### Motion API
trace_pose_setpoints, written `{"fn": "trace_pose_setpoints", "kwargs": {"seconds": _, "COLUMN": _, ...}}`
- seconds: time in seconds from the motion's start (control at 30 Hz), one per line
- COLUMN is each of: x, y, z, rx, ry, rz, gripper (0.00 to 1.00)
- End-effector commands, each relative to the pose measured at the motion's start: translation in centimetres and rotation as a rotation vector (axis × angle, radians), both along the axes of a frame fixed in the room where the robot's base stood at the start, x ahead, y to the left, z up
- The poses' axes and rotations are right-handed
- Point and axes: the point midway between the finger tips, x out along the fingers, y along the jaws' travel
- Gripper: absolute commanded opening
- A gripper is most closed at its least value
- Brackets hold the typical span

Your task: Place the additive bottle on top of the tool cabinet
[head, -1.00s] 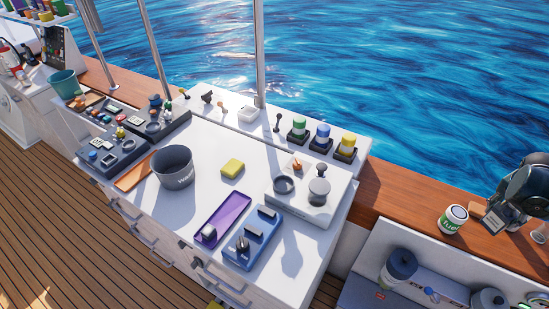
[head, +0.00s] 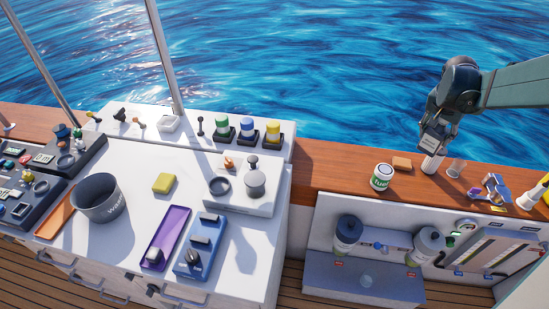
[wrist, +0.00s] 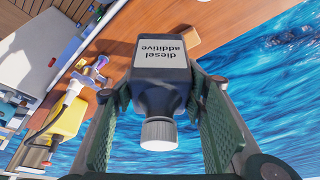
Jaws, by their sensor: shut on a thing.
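My gripper (head: 437,126) is above the wooden ledge at the right of the head view. It is shut on the additive bottle (head: 432,144), a dark bottle with a pale label. In the wrist view the bottle (wrist: 160,92) sits between the green finger pads, its label reading "diesel additive" upside down and its pale cap towards the camera. In the head view the bottle's dark body is mostly hidden by the gripper. The tool cabinet (head: 133,150), white-topped with drawers, stands at the left, well away from my gripper.
On the cabinet are a grey bin (head: 97,198), a yellow sponge (head: 164,183), a purple tray (head: 166,238), a blue holder (head: 199,245) and a white fixture (head: 238,195).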

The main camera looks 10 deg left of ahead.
Motion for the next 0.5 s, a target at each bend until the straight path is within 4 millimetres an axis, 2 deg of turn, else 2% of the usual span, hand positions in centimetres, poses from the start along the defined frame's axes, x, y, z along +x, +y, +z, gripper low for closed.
{"fn": "trace_pose_setpoints", "kwargs": {"seconds": 0.1, "x": 0.0, "y": 0.0, "z": 1.8, "rx": 0.0, "ry": 0.0, "rz": 0.0, "gripper": 0.27}}
{"fn": "trace_pose_setpoints", "kwargs": {"seconds": 0.33, "x": 0.0, "y": 0.1, "z": 4.5, "rx": 0.0, "ry": 0.0, "rz": 0.002, "gripper": 0.27}}
{"fn": "trace_pose_setpoints", "kwargs": {"seconds": 0.5, "x": -0.4, "y": 3.2, "z": 4.3, "rx": -0.001, "ry": -0.001, "rz": 0.081, "gripper": 0.27}}
